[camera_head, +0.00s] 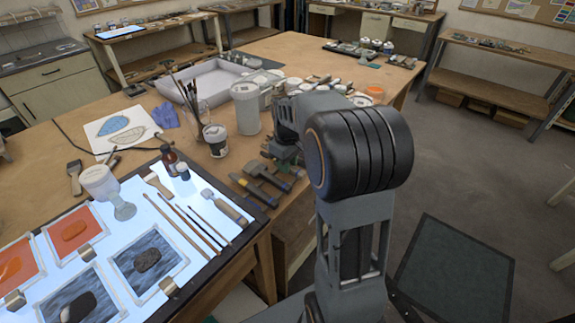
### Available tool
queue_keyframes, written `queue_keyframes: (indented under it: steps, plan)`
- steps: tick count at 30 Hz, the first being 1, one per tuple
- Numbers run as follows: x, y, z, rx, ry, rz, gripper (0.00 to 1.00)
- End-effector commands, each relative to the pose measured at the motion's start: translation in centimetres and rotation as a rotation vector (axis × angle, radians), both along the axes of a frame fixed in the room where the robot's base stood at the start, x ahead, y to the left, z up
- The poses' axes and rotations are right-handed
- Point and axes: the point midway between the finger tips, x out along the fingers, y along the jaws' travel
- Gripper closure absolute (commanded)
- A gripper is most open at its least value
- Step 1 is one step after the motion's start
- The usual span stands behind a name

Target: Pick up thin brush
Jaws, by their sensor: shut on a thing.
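Several slender brushes lie side by side on the lit panel (150,180). The left one (176,228), a middle one (190,222) and a shorter, thinner one (209,225) lie at a slant. I cannot tell which is the thin brush of the task. My arm rises at the right of centre and its large dark joint hides much. My gripper (286,155) shows only in part, above the table's right side, apart from these brushes. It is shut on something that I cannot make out.
Tools with dark handles (262,178) lie below my gripper. A white canister (246,108), a labelled tub (215,140) and a glass jar of upright brushes (195,115) stand left of it. A pale tray (215,80) lies behind.

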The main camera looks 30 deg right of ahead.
Motion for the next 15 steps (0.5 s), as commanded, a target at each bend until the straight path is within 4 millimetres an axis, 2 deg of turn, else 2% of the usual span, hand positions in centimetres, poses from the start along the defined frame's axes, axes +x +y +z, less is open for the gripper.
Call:
queue_keyframes:
  steps: [7,15]
  plan:
    - [0.0,0.0,3.1,-0.001,-0.004,0.0,1.0]
    - [-4.4,1.8,8.4,-0.002,-0.008,0.003,1.0]
